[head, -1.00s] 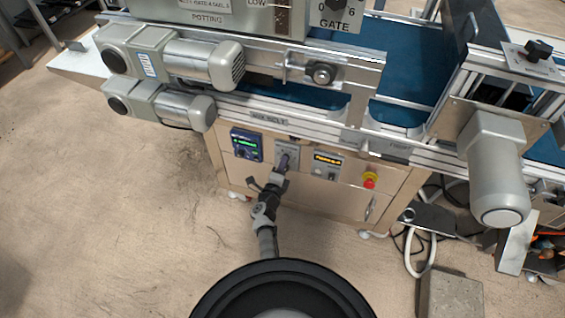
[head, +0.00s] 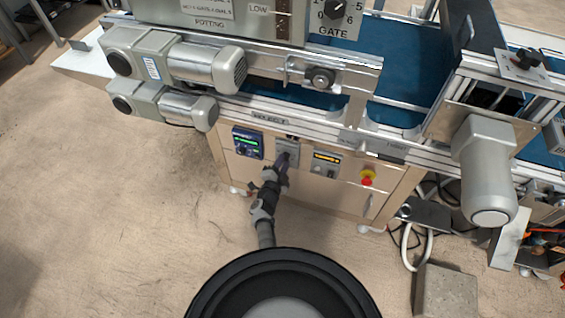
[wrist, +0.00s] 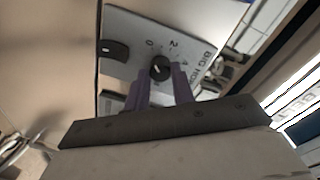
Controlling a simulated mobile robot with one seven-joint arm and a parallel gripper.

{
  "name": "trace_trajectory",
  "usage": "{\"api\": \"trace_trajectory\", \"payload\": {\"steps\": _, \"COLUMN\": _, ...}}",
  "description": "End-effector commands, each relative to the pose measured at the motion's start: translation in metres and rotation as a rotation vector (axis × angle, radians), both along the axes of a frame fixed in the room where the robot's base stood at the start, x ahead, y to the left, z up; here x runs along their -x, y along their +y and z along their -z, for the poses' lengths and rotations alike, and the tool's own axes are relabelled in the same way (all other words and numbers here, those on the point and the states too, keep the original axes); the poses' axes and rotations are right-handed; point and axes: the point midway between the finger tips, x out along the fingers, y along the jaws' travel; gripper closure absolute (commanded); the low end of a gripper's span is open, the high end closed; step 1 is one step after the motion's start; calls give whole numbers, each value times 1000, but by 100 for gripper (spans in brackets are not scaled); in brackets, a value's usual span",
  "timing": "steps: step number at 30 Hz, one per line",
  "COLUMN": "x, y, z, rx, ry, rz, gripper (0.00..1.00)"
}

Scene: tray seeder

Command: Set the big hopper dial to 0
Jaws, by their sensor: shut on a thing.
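The big hopper dial (wrist: 160,67) is a round black knob on a grey plate (wrist: 125,70) lettered "BIG HO…" in the wrist view. The numbers 0 and 2 show beside it. A pale mark shows on the knob, but I cannot tell which number it points to. My gripper (wrist: 162,82) has its two purple fingers shut on the knob, one on each side. In the head view my gripper (head: 283,163) reaches the middle panel of the cabinet front and hides the dial there.
Left of the dial is a blue controller (head: 247,143) with a green display. Right of it are an amber display panel (head: 326,160) and a red emergency button (head: 367,178). The conveyor frame and motors (head: 205,65) overhang above. The floor at left is clear.

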Motion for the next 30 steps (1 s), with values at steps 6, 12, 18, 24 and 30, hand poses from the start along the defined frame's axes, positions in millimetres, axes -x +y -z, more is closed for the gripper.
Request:
{"api": "trace_trajectory", "payload": {"steps": 6, "x": -2, "y": 0, "z": -2, "rx": 25, "ry": 5, "rz": 0, "gripper": 98}}
{"api": "trace_trajectory", "payload": {"steps": 12, "x": -2, "y": 0, "z": -2, "rx": 27, "ry": 4, "rz": 0, "gripper": 98}}
{"api": "trace_trajectory", "payload": {"steps": 18, "x": -2, "y": 0, "z": -2, "rx": 27, "ry": 4, "rz": 0, "gripper": 70}}
{"api": "trace_trajectory", "payload": {"steps": 24, "x": -1, "y": 0, "z": -1, "rx": 26, "ry": 6, "rz": 1, "gripper": 54}}
{"api": "trace_trajectory", "payload": {"steps": 30, "x": 0, "y": 0, "z": -1, "rx": 26, "ry": 7, "rz": 0, "gripper": 54}}
